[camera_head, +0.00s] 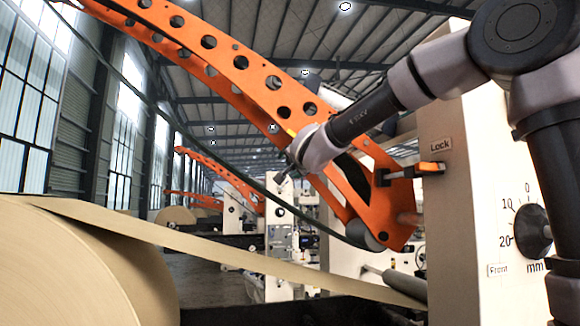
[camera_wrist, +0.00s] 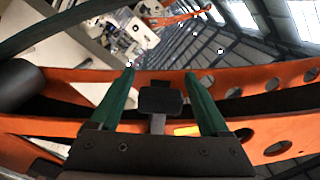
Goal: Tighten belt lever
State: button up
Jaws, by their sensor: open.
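A lever with a black block-shaped head (camera_wrist: 161,99) on a short grey stem shows in the wrist view, in front of the orange arm. My gripper (camera_wrist: 160,73) is open, with one green finger on each side of this head. Gaps show between the head and both fingers. In the head view my gripper (camera_head: 281,178) is small beside the perforated orange arm (camera_head: 233,75), and the lever cannot be made out there. The dark belt (camera_head: 225,167) runs below the orange arm; it also crosses the top left of the wrist view (camera_wrist: 58,27).
A large kraft roll (camera_head: 75,270) fills the lower left, its paper web (camera_head: 250,262) running right. A cream panel (camera_head: 470,235) at right carries a "Lock" label, an orange-black latch (camera_head: 430,168) and a black dial knob (camera_head: 532,230). The orange arm lies close to my wrist.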

grip_shut()
dwell(1.4)
